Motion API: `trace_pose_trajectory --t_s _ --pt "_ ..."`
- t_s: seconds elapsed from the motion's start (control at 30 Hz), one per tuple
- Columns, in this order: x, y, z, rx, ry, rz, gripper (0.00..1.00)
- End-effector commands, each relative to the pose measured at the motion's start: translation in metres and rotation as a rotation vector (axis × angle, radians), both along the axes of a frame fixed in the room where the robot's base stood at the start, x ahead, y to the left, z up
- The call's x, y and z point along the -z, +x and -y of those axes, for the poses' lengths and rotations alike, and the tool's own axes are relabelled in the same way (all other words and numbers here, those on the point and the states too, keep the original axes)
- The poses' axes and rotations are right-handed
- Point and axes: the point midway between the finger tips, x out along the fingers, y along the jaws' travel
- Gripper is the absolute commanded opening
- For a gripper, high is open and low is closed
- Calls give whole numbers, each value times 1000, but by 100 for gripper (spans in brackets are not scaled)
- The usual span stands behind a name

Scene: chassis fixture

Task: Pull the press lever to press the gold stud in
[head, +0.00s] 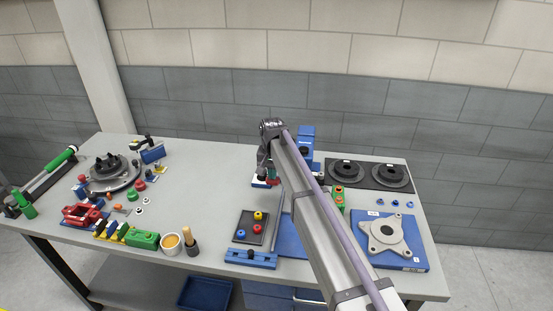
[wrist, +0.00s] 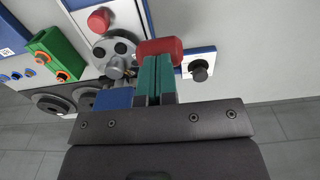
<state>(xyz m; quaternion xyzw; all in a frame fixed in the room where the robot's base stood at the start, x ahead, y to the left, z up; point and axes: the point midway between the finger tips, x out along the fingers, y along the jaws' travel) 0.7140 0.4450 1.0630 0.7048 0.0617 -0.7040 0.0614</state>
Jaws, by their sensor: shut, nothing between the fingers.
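My gripper (wrist: 156,62) is shut, with its two teal fingers side by side and nothing between them. A red bar-shaped piece (wrist: 160,46), possibly the press lever's handle, lies right at the fingertips in the wrist view; I cannot tell whether they touch. A grey round metal part (wrist: 116,66), perhaps of the press, is left of the fingers. In the head view a blue upright unit (head: 306,134), probably the press, stands at the back behind my arm. My arm hides much of that area. I cannot make out the gold stud.
A green block with orange rings (wrist: 55,57) and a red knob (wrist: 98,19) are near my gripper in the wrist view. A black knob (wrist: 198,70) stands on a blue-edged plate to the right. A flanged metal plate (head: 389,233) lies at the table's right.

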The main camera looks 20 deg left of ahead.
Motion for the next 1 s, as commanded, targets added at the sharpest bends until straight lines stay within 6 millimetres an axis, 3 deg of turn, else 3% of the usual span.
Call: trace_pose_trajectory --t_s 1.0 --pt "17 3 0 1 0 2 0"
